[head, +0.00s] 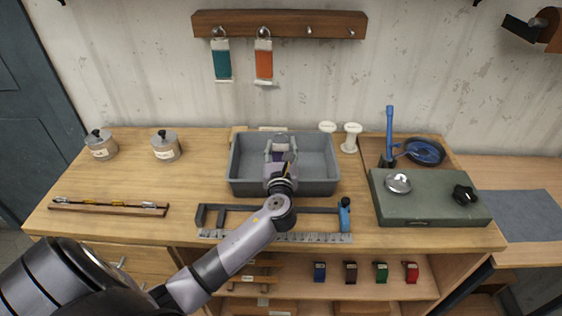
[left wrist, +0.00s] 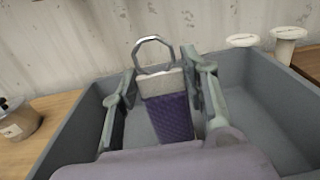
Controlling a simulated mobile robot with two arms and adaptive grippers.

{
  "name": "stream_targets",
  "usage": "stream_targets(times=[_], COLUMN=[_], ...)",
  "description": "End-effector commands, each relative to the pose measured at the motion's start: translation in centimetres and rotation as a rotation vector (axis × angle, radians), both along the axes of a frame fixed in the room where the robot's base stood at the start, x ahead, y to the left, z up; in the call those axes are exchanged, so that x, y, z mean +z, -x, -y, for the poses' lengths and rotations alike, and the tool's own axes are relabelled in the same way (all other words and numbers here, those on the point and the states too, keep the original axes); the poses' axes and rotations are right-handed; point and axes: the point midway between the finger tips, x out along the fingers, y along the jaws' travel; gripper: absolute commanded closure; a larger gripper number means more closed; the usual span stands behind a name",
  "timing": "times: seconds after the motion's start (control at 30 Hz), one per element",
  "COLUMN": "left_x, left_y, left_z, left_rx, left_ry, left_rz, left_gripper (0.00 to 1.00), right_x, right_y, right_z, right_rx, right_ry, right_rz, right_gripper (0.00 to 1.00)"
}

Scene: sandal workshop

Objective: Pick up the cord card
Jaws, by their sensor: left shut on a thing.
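A purple cord card (left wrist: 172,118) with a pale top band and a metal ring stands roughly upright between my left fingers in the left wrist view. In the head view only a small purple part of the card (head: 278,156) shows; the gripper hides much of it. My left gripper (head: 281,145) is inside the grey bin (head: 322,186), shut on the card. Its fingers (left wrist: 165,80) lie along both side edges of the card in the left wrist view. I cannot tell whether the card's bottom touches the bin floor. My right gripper is not in view.
Teal (head: 222,60) and orange (head: 264,60) cards hang from the wall rack (head: 335,22). Two white spools (head: 352,137) stand behind the bin's right corner. A blue-handled clamp (head: 345,215) lies in front. A green box (head: 430,200) is at right, lidded pots (head: 165,146) at left.

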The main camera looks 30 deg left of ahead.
Motion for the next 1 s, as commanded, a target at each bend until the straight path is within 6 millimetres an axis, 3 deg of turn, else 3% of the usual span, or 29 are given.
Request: stream_targets(times=[0.43,0.77,1.0], left_x=[0.0,0.3,2.7], left_y=[0.0,0.0,0.0], left_z=[0.0,0.0,0.0], left_rx=[0.0,0.0,-0.001], left_ry=[0.0,0.0,0.0], left_rz=[0.0,0.002,0.006], left_gripper=[1.0,1.0,1.0], right_x=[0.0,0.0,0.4], right_y=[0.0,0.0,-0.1], right_z=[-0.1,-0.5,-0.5], right_rx=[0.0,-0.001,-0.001], right_ry=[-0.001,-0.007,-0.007], right_rz=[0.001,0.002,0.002], right_gripper=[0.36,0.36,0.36])
